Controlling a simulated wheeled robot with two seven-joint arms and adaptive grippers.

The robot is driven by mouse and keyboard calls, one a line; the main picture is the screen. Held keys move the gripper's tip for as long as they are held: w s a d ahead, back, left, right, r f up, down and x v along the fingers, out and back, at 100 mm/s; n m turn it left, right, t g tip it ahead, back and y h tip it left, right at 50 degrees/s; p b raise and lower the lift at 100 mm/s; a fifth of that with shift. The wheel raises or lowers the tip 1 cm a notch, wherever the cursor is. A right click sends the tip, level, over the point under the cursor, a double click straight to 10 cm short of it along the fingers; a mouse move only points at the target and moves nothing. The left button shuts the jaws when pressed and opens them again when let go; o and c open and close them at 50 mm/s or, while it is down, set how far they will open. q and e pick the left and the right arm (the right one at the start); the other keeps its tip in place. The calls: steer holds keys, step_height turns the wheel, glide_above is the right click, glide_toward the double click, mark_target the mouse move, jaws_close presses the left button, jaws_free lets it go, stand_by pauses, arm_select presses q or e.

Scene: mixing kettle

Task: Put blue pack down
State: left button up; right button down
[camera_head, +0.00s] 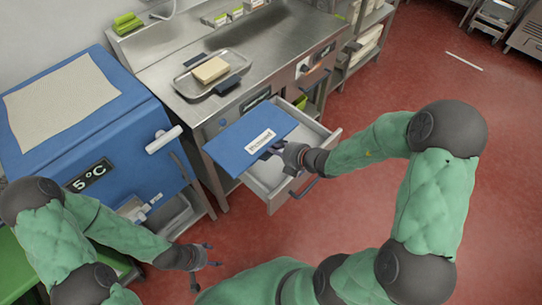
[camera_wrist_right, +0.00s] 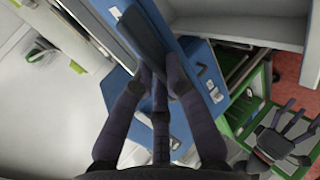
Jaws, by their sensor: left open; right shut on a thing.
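The blue pack (camera_head: 248,140) is a flat blue slab with a white label, in the head view. It is over the open drawer (camera_head: 330,143) and hides much of its inside; I cannot tell whether it touches the drawer. My right gripper (camera_head: 274,152) is shut on the pack's near right edge. My left gripper (camera_head: 205,263) is open and empty, low at the front, above the red floor. It also shows in the right wrist view (camera_wrist_right: 290,130).
A blue cooler (camera_head: 130,140) reading 5 °C stands left of the drawer, with a cloth-like sheet (camera_head: 60,98) on top. The steel counter (camera_head: 270,45) holds a tray (camera_head: 190,88) with a tan block (camera_head: 210,70).

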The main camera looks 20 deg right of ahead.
steer(key=w+d+f+b, duration=0.2)
steer(key=f, duration=0.1)
steer(key=w+d+f+b, duration=0.1)
steer(key=d+f+b, duration=0.1)
steer(key=f, duration=0.1)
steer(key=w+d+f+b, duration=0.1)
steer(key=w+d+f, duration=0.1)
steer(key=f, duration=0.2)
steer(key=shift+w+d+b, duration=0.2)
steer(key=shift+w+b, duration=0.1)
steer(key=shift+b, duration=0.1)
steer(key=shift+f, duration=0.2)
steer(key=c, duration=1.3)
jaws_free()
steer(key=shift+s+a+f, duration=0.1)
steer(key=shift+s, duration=0.05)
steer(key=shift+o, duration=0.2)
